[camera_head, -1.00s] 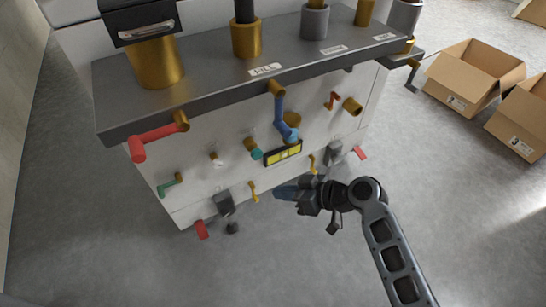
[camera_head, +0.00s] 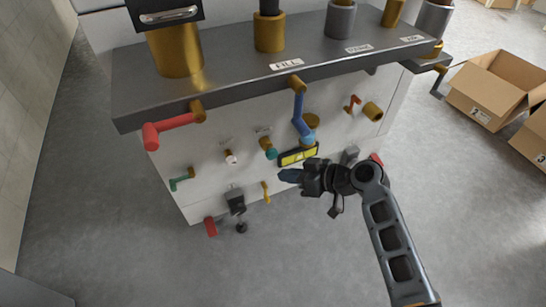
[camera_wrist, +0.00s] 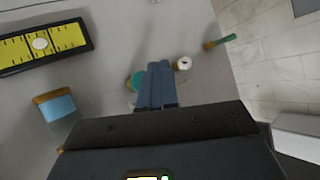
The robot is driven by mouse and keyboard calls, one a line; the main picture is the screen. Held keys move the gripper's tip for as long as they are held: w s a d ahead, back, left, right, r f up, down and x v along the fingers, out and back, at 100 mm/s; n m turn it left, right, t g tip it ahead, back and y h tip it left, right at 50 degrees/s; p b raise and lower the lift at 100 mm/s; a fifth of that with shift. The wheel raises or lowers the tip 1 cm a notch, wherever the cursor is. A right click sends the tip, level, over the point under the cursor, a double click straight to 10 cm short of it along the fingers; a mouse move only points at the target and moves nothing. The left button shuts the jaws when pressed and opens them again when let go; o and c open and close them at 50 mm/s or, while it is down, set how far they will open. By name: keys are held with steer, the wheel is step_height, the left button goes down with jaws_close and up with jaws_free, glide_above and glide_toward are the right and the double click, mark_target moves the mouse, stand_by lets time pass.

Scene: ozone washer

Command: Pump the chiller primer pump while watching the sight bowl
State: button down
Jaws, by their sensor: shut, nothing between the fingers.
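My gripper (camera_head: 285,175) is shut and empty, just below the yellow gauge. In the wrist view its blue fingertips (camera_wrist: 160,68) partly cover the teal knob (camera_wrist: 136,82), with the white knob (camera_wrist: 183,63) just right of them.
A yellow gauge (camera_head: 298,156) is close above my gripper. A blue lever (camera_head: 300,115), a red lever (camera_head: 175,128) and a green handle (camera_head: 181,180) stick out of the panel. Cardboard boxes (camera_head: 490,90) stand at right. The floor before the washer is open.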

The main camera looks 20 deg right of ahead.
mark_target(272, 157)
steer(key=shift+w+b, duration=0.6)
steer(key=shift+w, duration=1.2)
steer(key=shift+w, duration=0.2)
stand_by(0.6)
steer(key=shift+w, duration=0.25)
steer(key=shift+w+b, duration=0.85)
steer(key=shift+w, duration=0.35)
stand_by(1.3)
steer(key=shift+s, duration=0.1)
steer(key=shift+s+p, duration=0.6)
steer(key=shift+s, duration=0.95)
steer(key=shift+s+p, duration=0.75)
steer(key=shift+s, duration=1.75)
